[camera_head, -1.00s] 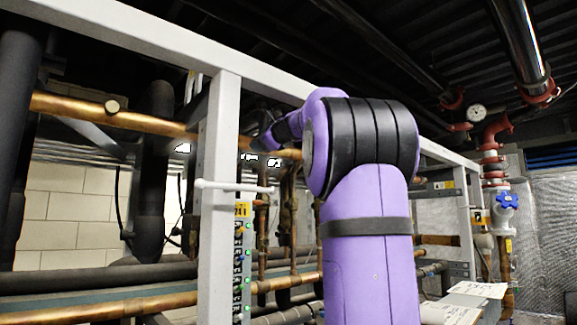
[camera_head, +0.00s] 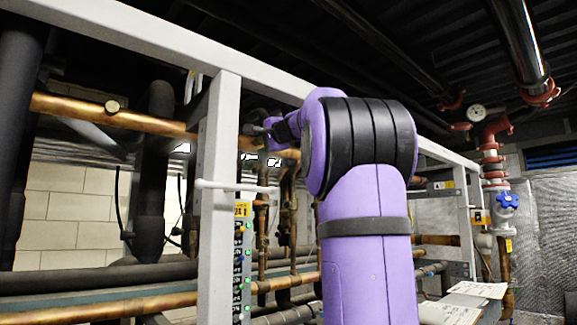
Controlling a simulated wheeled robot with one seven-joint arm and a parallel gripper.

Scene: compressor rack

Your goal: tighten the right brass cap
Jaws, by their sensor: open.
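One round brass cap (camera_head: 112,106) sits on the upper copper pipe (camera_head: 70,104), left of the grey upright post. No second cap can be made out on the stretch of pipe right of the post. My arm stands in front of part of that stretch. My gripper (camera_head: 259,129) is small and dark at the end of my purple arm, just right of the post at about the height of the pipe. It is open, with nothing seen between its fingers. I cannot tell whether it touches anything.
The grey frame post (camera_head: 218,190) and sloping top beam (camera_head: 150,32) stand close to my arm. A white horizontal bar (camera_head: 235,187) crosses the post below my gripper. Dark insulated pipes (camera_head: 152,170) stand at left. A blue-handled valve (camera_head: 507,201) is far right.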

